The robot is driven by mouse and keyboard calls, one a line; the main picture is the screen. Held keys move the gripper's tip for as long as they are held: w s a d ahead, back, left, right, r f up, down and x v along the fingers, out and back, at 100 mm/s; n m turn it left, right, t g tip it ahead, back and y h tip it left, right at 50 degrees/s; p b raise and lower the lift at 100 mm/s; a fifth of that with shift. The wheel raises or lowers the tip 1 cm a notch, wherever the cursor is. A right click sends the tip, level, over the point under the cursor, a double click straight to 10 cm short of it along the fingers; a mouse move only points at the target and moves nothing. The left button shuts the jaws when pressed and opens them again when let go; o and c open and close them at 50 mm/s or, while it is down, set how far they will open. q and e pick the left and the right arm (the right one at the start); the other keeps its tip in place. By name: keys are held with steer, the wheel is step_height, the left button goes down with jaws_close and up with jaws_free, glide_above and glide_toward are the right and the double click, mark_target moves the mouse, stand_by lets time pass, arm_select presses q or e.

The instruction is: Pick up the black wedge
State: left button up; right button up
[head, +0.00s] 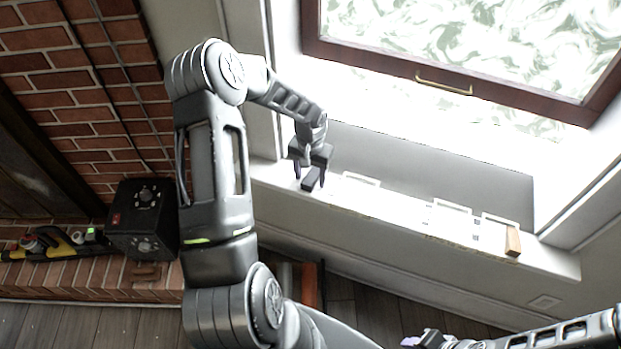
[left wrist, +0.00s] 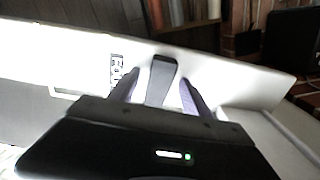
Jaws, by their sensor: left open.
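The black wedge (head: 311,180) is a small dark block on the white window sill (head: 385,211), below the window. It also shows in the left wrist view (left wrist: 161,78) as a dark, narrow piece between my fingers. My left gripper (head: 310,177) is open around the wedge, one finger on either side. In the left wrist view a gap shows between the wedge and the right finger, and the left finger is close to it. Whether either finger touches it I cannot tell. My right gripper (head: 424,341) is partly in view at the bottom edge, its jaws unclear.
Several white frame-like pieces lie along the sill, one (head: 360,180) just right of my left gripper. A brown wooden block (head: 513,241) stands at the sill's right end. A black box with knobs (head: 143,218) stands on the brick ledge at left. The window handle (head: 443,86) is above.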

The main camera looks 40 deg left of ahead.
arm_select(q)
steer(key=shift+c, duration=0.6)
jaws_close()
